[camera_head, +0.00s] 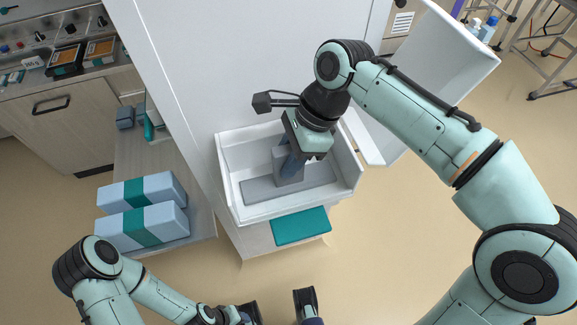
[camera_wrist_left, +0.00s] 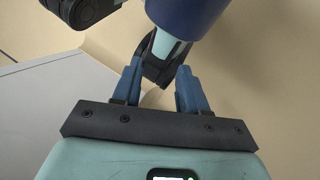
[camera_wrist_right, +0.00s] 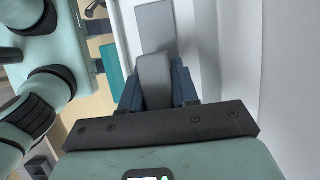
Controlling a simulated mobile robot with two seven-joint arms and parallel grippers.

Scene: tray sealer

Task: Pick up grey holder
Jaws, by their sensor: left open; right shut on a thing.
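The grey holder (camera_wrist_right: 155,78) is a smooth grey block between the blue fingers of my right gripper (camera_wrist_right: 158,88) in the right wrist view. My right gripper is shut on it. In the head view, the holder (camera_head: 292,168) shows inside a white open bin (camera_head: 228,170), above or on a flat grey plate (camera_head: 262,188). I cannot tell if its bottom touches the plate. The right gripper and wrist hide its upper part. My left gripper (camera_wrist_left: 158,85) is open and empty in the left wrist view, away from the bin.
A raised white lid (camera_head: 440,70) stands right of the bin, and a white panel (camera_head: 225,60) rises behind it. A teal pad (camera_head: 300,226) is at the bin's front. Two pale-blue packs with teal bands (camera_head: 165,222) lie on a shelf at left. A bench with controls (camera_head: 60,50) is at far left.

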